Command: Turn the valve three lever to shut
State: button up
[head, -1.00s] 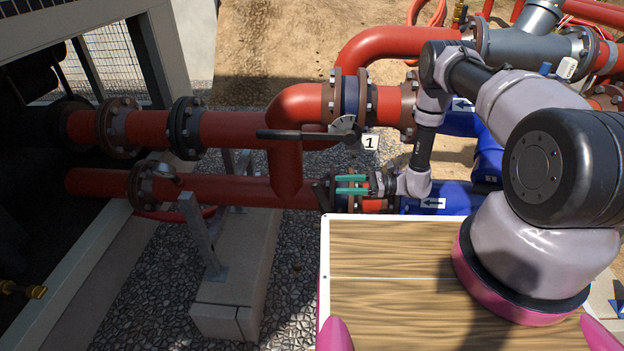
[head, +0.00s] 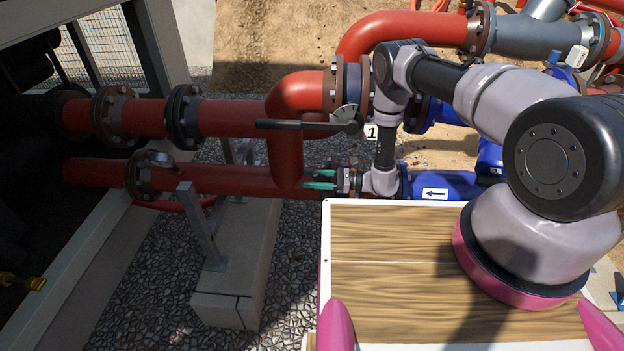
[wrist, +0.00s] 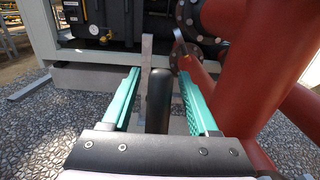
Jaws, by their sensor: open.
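In the wrist view a black lever grip (wrist: 159,100) stands between the two green fingers of my gripper (wrist: 158,73). The fingers are apart, with a gap on each side of the grip. No number shows on this lever, so I cannot tell from a tag that it is valve three. In the head view my gripper (head: 306,180) points left along the lower red pipe (head: 225,179); the lever there is hidden. Above it, valve one's long black lever (head: 290,125) lies along the upper pipe, beside its number tag (head: 371,132).
The upper red pipe (head: 232,118) and its bend run close above my gripper. A metal support (head: 203,230) on a concrete block (head: 235,275) stands to the left. A wooden-topped surface (head: 390,232) lies in front. Gravel ground is open between them.

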jog(key=shift+a, duration=0.1)
grip_shut()
dwell(1.4)
